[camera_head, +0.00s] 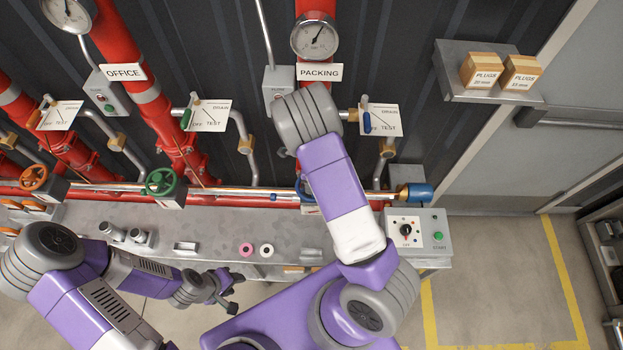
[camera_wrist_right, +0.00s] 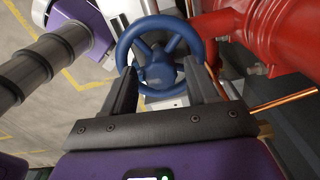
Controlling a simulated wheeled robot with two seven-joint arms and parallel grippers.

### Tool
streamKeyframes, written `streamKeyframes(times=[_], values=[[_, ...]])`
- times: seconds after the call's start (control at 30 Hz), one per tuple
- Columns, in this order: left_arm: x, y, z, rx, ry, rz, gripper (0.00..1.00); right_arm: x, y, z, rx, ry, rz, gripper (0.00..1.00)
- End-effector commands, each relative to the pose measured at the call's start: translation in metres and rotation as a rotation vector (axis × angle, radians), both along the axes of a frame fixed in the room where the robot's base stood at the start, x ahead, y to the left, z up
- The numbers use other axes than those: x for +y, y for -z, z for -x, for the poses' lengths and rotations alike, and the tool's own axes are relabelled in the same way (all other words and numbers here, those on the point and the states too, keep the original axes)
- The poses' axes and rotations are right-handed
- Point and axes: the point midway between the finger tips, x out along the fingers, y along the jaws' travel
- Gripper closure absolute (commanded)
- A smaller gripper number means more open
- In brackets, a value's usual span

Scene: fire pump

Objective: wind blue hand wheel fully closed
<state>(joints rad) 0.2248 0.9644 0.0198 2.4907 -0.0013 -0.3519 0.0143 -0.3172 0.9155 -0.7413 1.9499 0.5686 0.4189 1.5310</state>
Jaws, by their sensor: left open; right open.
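The blue hand wheel (camera_wrist_right: 160,57) shows in the right wrist view, straight ahead of my right gripper (camera_wrist_right: 163,75). The right gripper is open, one finger on each side of the wheel's lower part; I cannot tell whether they touch the rim. In the head view my right arm covers most of the blue wheel, and only a bit of blue (camera_head: 306,190) shows beside the arm. The right gripper is hidden there. My left gripper (camera_head: 232,292) is open and empty, low in front of the grey bench, away from the wheel.
An orange wheel (camera_head: 34,177) and a green wheel (camera_head: 161,181) sit on the pipe to the left. A control box (camera_head: 418,232) stands at the bench's right end. Red pipes (camera_wrist_right: 275,30) run close to the right gripper.

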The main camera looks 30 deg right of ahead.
Motion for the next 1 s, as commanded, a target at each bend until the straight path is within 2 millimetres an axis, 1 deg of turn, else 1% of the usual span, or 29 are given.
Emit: streamKeyframes(times=[0.07, 0.17, 0.3, 0.43, 0.53, 0.73, 0.77, 1.0], values=[[0.000, 0.001, 0.000, 0.000, 0.000, 0.000, 0.57, 0.000, 0.000, 0.000, -0.001, -0.037, -0.001, 0.42], [0.000, 0.003, 0.000, 0.000, 0.000, 0.000, 0.57, 0.000, 0.001, 0.000, -0.001, -0.154, -0.001, 0.42], [0.000, 0.009, 0.000, 0.000, 0.000, 0.000, 0.57, 0.001, 0.001, 0.001, -0.003, -0.425, -0.001, 0.42], [0.000, 0.012, 0.000, 0.000, 0.000, 0.000, 0.57, 0.001, 0.001, 0.002, -0.002, -0.631, -0.001, 0.42], [0.000, 0.013, 0.000, 0.000, 0.000, 0.000, 0.57, 0.001, 0.000, 0.002, -0.001, -0.705, 0.000, 0.42], [0.000, 0.012, 0.000, 0.000, 0.000, 0.000, 0.57, 0.002, 0.000, 0.002, 0.000, -0.716, -0.001, 0.42], [0.000, 0.012, 0.000, 0.000, 0.000, 0.000, 0.57, 0.002, 0.000, 0.002, 0.000, -0.716, -0.001, 0.43], [0.000, 0.012, 0.000, 0.000, 0.000, 0.000, 0.57, 0.001, 0.000, 0.002, 0.000, -0.714, 0.001, 0.80]])
